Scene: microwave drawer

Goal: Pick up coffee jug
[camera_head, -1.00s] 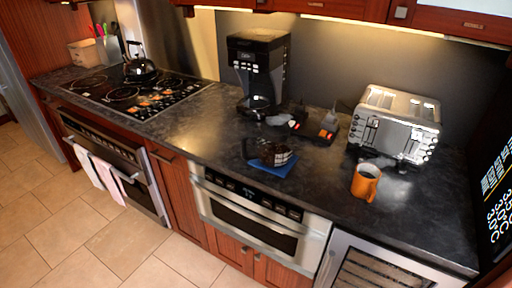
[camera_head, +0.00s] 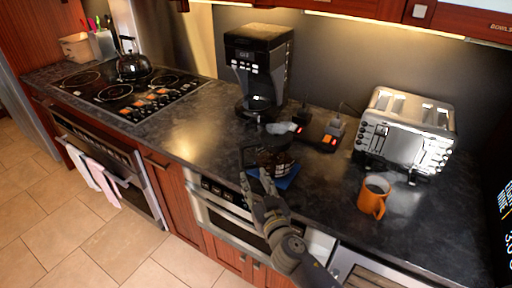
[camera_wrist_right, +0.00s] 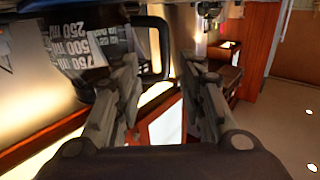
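The coffee jug (camera_head: 278,162), dark glass with pale markings, stands on a blue mat (camera_head: 289,177) near the counter's front edge. In the right wrist view the jug (camera_wrist_right: 75,45) fills the upper left, with its volume numbers showing. Its black handle (camera_wrist_right: 164,45) lies near the gap between my fingertips. My right gripper (camera_head: 256,182) reaches in from the lower right to the handle side of the jug and covers part of it in the head view. In the wrist view its fingers (camera_wrist_right: 160,70) are apart, not closed on the handle. My left gripper is not in view.
A black coffee maker (camera_head: 258,65) stands behind the jug. A toaster (camera_head: 405,135) and an orange mug (camera_head: 374,196) are to the right. A kettle (camera_head: 133,65) sits on the cooktop (camera_head: 125,95). Counter left of the jug is clear.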

